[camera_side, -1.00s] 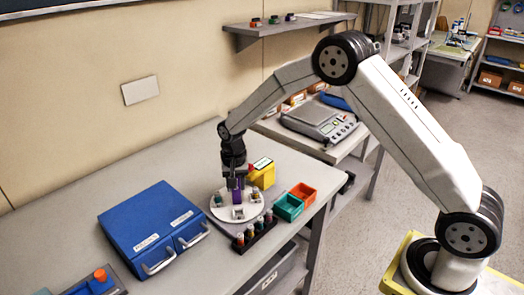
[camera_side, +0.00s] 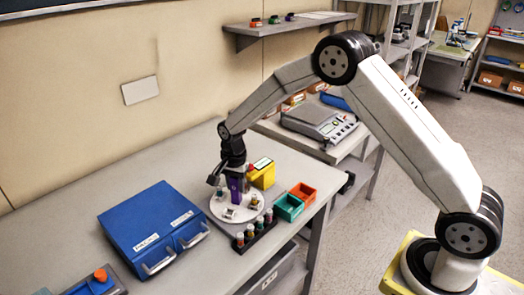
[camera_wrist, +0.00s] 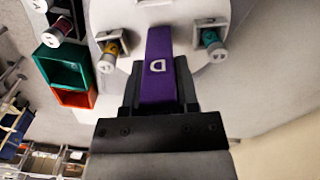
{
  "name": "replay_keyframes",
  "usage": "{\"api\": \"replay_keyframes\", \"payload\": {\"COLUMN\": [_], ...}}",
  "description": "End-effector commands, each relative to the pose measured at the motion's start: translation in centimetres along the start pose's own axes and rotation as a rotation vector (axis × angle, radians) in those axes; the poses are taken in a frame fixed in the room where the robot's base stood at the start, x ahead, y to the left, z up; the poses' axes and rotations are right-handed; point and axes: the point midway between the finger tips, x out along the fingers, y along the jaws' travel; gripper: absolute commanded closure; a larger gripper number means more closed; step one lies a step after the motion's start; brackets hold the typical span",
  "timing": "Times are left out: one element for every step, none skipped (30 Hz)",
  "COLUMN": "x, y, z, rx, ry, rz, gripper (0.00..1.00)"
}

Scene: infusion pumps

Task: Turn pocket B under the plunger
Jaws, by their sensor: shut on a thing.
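A white round turntable (camera_side: 243,215) with small pockets around its rim stands on the bench; it also fills the top of the wrist view (camera_wrist: 185,22). In the wrist view, a pocket with a yellow vial (camera_wrist: 112,48) is left of the block and one with a teal vial (camera_wrist: 210,38) is right. I cannot read pocket letters or pick out pocket B. A yellow unit (camera_side: 264,176) with a red part stands behind the turntable; I cannot make out a plunger.
A dark rack of vials (camera_side: 254,236) stands close in front of the turntable. A teal bin (camera_side: 288,208) and an orange bin (camera_side: 303,192) are to its right. A blue case (camera_side: 150,222) with handles lies to the left. The bench behind the case is clear.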

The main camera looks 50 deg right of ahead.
Motion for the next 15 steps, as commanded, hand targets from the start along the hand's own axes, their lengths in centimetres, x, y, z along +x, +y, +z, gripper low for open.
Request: {"api": "replay_keyframes", "payload": {"x": [-0.12, -0.12, -0.12, -0.12, -0.12, -0.12, -0.12, -0.13, -0.13, -0.13, -0.12, -0.12, -0.12, -0.12, -0.12], "y": [-0.06, -0.06, -0.06, -0.06, -0.06, -0.06, -0.06, -0.07, -0.07, -0.07, -0.06, -0.07, -0.07, -0.07, -0.07], "z": [0.03, 0.03, 0.03, 0.03, 0.03, 0.03, 0.03, 0.02, 0.02, 0.02, 0.02, 0.02, 0.02, 0.02, 0.02], "rx": [0.023, 0.038, 0.058, 0.073, 0.088, 0.108, 0.123, 0.138, 0.158, 0.172, 0.188, 0.206, 0.222, 0.235, 0.254], "ry": [0.000, 0.000, 0.000, 0.000, 0.000, 0.000, 0.000, 0.000, 0.001, 0.001, 0.001, 0.001, 0.001, 0.001, 0.001], "rz": [-0.001, -0.001, -0.001, -0.001, -0.001, -0.001, -0.001, -0.001, -0.001, -0.001, -0.001, -0.001, -0.001, -0.001, -0.001], "gripper": [1.00, 1.00, 1.00, 1.00, 1.00, 1.00, 1.00, 1.00, 1.00, 1.00, 1.00, 1.00, 1.00, 1.00, 1.00]}}
